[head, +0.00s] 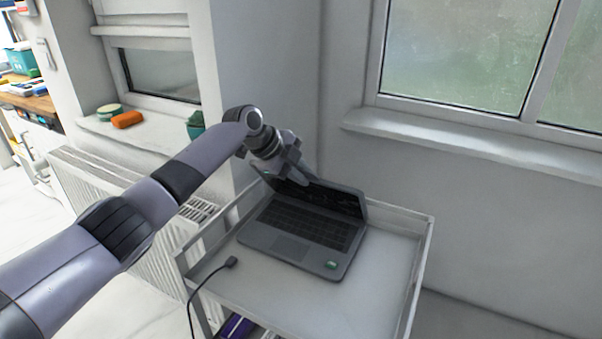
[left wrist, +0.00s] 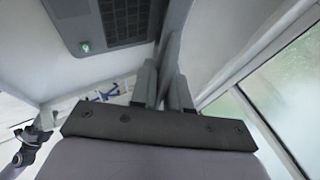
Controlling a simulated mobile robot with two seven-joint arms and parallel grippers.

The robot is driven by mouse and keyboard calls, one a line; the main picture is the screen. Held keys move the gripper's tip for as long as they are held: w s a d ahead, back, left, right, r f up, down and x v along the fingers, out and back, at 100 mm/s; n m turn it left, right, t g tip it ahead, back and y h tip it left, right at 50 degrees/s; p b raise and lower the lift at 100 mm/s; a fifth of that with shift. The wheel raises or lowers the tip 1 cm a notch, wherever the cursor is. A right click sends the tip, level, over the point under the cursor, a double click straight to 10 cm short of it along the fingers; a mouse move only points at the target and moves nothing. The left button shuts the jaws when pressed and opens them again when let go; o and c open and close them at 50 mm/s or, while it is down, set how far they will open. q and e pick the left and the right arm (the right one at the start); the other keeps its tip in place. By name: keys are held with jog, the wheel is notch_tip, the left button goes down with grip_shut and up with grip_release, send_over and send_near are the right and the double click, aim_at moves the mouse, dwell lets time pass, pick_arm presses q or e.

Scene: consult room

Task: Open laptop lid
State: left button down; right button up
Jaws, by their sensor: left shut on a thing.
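The grey laptop (head: 291,248) stands on the top of a white trolley, its keyboard uncovered. Its lid (head: 335,199) is raised and stands at a steep angle behind the keyboard. My left gripper (head: 296,178) is at the upper edge of the lid and shut on it, hiding part of the screen. In the left wrist view the laptop's keyboard base (left wrist: 92,32) is at the top, and the lid (left wrist: 173,50) shows edge-on between the fingers of the left gripper (left wrist: 165,88).
The trolley (head: 385,290) has raised rims and bare space in front and to the right of the laptop. A black cable with a plug (head: 230,262) lies at its front left. A radiator (head: 120,225) is on the left; a wall and window sill (head: 480,145) are behind.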

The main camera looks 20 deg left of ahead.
pick_arm(q)
jog(key=shift+r, duration=0.15)
jog(key=c, duration=1.2)
grip_release()
jog(key=shift+c, duration=0.2)
jog(key=v, duration=0.7)
jog(key=shift+b, duration=0.3)
